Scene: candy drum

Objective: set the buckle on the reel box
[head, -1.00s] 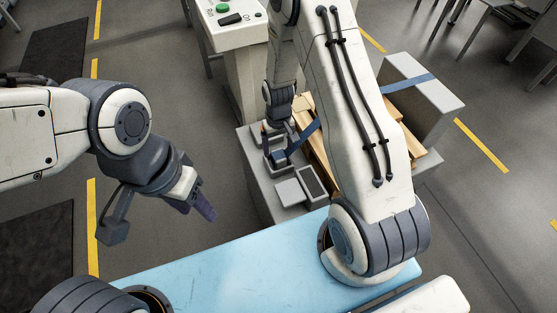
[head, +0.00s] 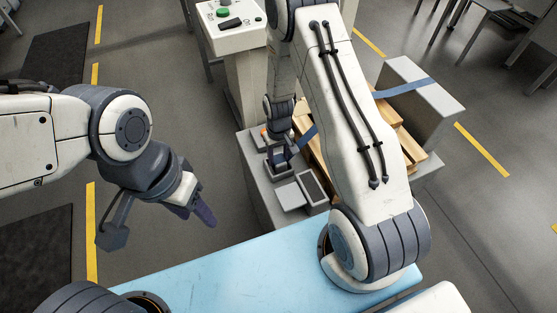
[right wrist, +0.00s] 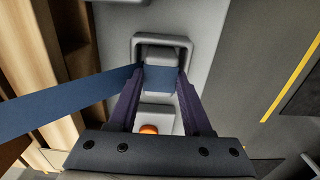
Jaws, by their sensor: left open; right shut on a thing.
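My right gripper (head: 279,153) points down at the grey stand's left end, shut on the buckle, which is mostly hidden in the head view. A grey raised frame, apparently the reel box (right wrist: 165,38), surrounds the area just beyond the fingertips. I cannot tell whether the buckle touches it. My left gripper (head: 201,209) is open and empty over the floor at left.
A grey open case (head: 291,196) lies just in front of the reel box. An orange button (right wrist: 148,128) is close to the fingers. Wooden slats (head: 407,140) and a grey block (head: 440,98) stand at right. A control post (head: 243,75) stands behind.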

